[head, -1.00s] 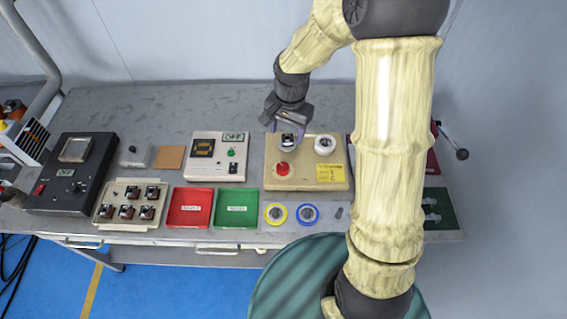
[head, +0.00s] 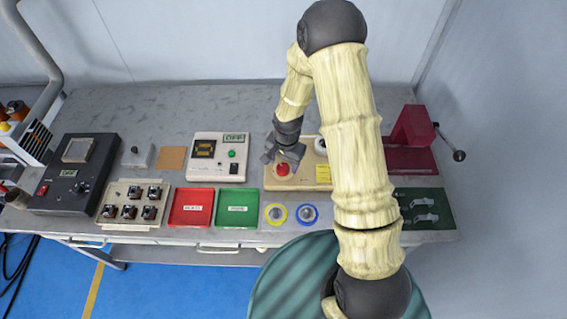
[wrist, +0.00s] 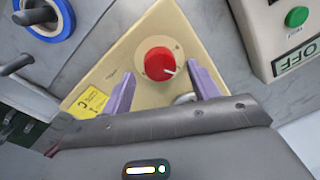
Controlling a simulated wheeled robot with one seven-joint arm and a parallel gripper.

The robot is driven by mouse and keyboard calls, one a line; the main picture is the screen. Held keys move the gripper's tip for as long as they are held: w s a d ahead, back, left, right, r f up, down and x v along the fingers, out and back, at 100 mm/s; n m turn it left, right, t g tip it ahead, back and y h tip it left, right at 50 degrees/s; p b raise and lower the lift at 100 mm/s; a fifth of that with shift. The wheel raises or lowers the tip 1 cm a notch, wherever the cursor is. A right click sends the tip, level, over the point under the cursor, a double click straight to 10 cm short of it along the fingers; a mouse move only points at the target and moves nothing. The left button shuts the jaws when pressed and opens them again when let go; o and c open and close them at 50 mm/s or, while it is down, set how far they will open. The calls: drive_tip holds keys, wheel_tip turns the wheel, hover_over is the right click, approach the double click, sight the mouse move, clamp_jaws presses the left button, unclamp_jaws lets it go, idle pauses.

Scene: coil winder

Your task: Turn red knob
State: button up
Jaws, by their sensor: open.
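The red knob (wrist: 160,64) sits on a beige control box (head: 291,186) on the bench. In the wrist view it is round, with a white pointer mark toward its lower right. My gripper (wrist: 160,90) is open, with one purple finger on each side below the knob in that view. The knob shows between the finger lines, and no contact is visible. In the head view the red knob (head: 283,169) is just below my gripper (head: 283,158). My arm covers part of the box's right side.
A yellow label (wrist: 88,101) is on the box. A measuring unit with a green button (head: 232,153) stands to the left. Red (head: 191,223) and green (head: 239,208) trays lie in front left. Blue (head: 307,224) and yellow (head: 267,222) rings lie in front. A maroon press (head: 412,128) stands at right.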

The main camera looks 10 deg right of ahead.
drive_tip(key=shift+f, duration=0.9)
drive_tip(key=shift+c, duration=0.4)
drive_tip(key=c, duration=0.9)
drive_tip(key=shift+n, duration=0.3)
drive_tip(key=n, duration=0.5)
drive_tip(key=shift+w+b, duration=0.1)
drive_tip(key=shift+b, duration=0.25)
drive_tip(key=n, duration=0.6)
drive_tip(key=shift+a+g, duration=0.1)
drive_tip(key=shift+g, duration=0.2)
drive_tip(key=shift+n, duration=0.3)
